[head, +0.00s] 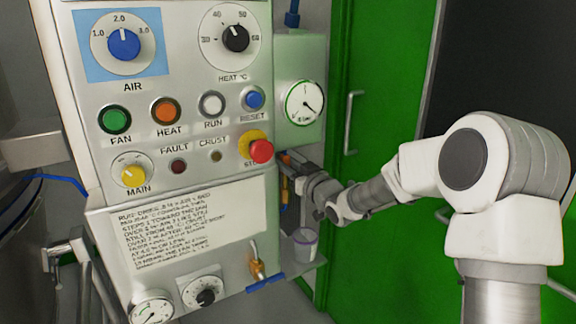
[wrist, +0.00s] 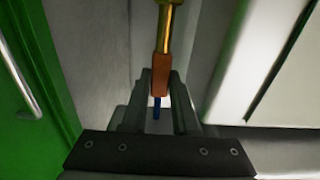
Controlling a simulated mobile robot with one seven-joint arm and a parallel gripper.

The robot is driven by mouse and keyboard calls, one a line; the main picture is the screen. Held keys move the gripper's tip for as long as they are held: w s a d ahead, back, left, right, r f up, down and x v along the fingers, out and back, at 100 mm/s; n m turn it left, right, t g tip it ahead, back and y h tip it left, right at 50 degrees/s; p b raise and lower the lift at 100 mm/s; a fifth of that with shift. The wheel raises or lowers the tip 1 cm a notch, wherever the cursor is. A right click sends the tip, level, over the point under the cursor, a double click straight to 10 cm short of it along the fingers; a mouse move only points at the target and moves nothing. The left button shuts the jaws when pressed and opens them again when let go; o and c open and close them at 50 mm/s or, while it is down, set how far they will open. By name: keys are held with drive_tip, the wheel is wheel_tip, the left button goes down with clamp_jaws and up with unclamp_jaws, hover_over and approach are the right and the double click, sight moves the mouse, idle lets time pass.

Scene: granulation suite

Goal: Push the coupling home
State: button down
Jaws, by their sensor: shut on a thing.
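My gripper (head: 296,178) is beside the right side of the control panel, below the round gauge. In the wrist view its fingers (wrist: 160,88) are shut on an orange coupling (wrist: 161,72). A brass-coloured fitting (wrist: 166,25) stands directly above the coupling, in line with it. A short blue piece (wrist: 156,107) shows below it, between the fingers. I cannot tell whether the coupling is fully seated on the brass fitting. In the head view a small bit of orange (head: 286,158) shows at the gripper, and the rest is mostly hidden.
The control panel (head: 110,207) with knobs and buttons is left of my gripper, with a red stop button (head: 261,151) close by. A gauge (head: 304,101) is above. A small cup (head: 305,246) and a brass valve with blue handle (head: 258,270) are below. A green door (head: 375,70) is behind.

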drive_tip(key=shift+f, duration=0.1)
idle(0.5)
drive_tip(key=shift+f+b, duration=1.65)
drive_tip(key=shift+f, duration=0.6)
drive_tip(key=c, duration=0.7)
unclamp_jaws()
drive_tip(key=shift+r, duration=0.1)
drive_tip(key=p+v, duration=0.3)
drive_tip(key=v, duration=1.4)
drive_tip(key=shift+s+d, duration=0.2)
